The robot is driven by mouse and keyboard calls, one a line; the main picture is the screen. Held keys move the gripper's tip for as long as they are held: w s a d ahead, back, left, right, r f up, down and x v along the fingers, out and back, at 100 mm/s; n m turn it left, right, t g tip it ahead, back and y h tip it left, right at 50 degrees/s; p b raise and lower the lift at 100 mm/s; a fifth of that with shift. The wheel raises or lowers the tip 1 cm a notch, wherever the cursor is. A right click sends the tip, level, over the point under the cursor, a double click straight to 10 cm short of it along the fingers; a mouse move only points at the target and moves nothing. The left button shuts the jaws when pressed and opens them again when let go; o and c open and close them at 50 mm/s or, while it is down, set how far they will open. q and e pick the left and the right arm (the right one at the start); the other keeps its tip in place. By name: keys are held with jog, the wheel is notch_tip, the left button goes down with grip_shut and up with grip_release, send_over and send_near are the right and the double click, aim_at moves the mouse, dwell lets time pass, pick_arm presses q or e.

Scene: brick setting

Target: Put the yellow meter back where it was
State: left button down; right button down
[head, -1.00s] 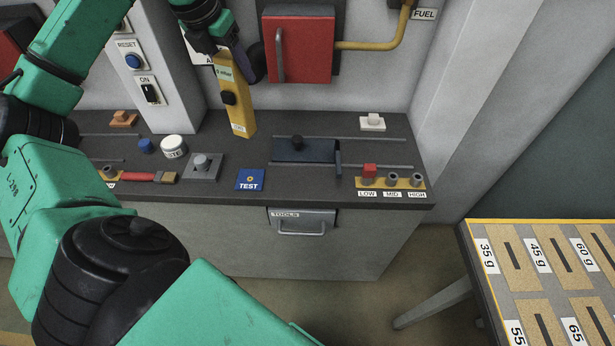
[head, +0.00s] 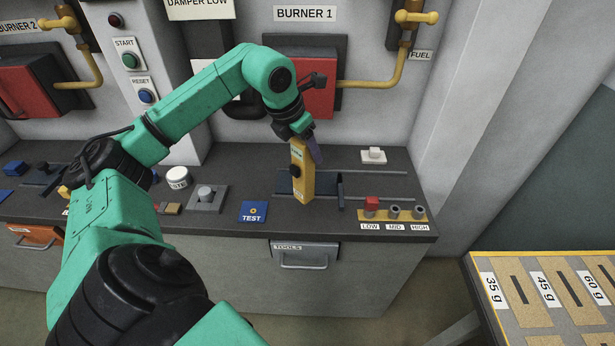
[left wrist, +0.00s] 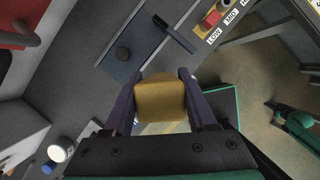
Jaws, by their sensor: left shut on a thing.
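In the left wrist view the meter (left wrist: 160,98) sits between the two fingers of the gripper (left wrist: 157,103). In the head view the meter overlaps a dark blue plate (head: 284,186) on the bench and hides part of it; I cannot tell whether it touches. In the left wrist view the plate (left wrist: 137,55), with its black knob, lies beyond the meter. My right gripper is not in view.
A blue TEST plate (head: 253,212) and a grey block with a knob (head: 207,197) are to the left. The LOW, MID, HIGH strip (head: 392,214) and a white block (head: 373,155) are to the right. A red burner box (head: 318,88) stands behind.

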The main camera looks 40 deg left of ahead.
aim_at(297, 157)
pick_arm(q)
notch_tip(297, 157, down, 6)
jog(key=shift+d+f+p, duration=0.1)
jog(key=shift+f+p, duration=0.15)
jog(key=shift+p, duration=0.1)
jog(key=shift+f, duration=0.55)
jog(key=shift+c, duration=1)
grip_release()
jog(key=shift+r, duration=0.2)
jog(key=shift+s+r+b, duration=0.1)
jog(key=shift+s+b, duration=0.05)
jog(key=shift+b, duration=0.15)
jog(key=b+v, duration=0.4)
jog(key=v, duration=0.2)
jog(key=shift+s, duration=0.1)
jog(key=v, duration=0.5)
jog(key=shift+r+b, duration=0.3)
jog(key=shift+b, duration=0.1)
